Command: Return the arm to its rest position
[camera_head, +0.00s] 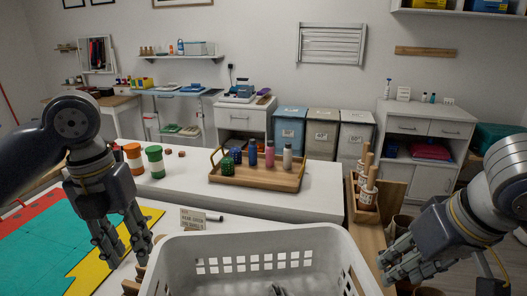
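My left gripper (128,254) hangs at the left, fingers pointing down, beside the white basket's left end. Its fingers are apart with nothing seen between them. My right gripper (394,265) is at the lower right, beside the basket's right end. Its fingers point left and down and overlap in this view, so its opening is unclear. No object shows in its grasp. Both arms are held out in front of me.
A white perforated basket (270,240) stands between the grippers; its inside is partly cut off. Behind it, a wooden tray (252,180) holds several bottles. Two lidded jars (133,156) stand near my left arm. A wooden rack (366,208) stands near my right gripper.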

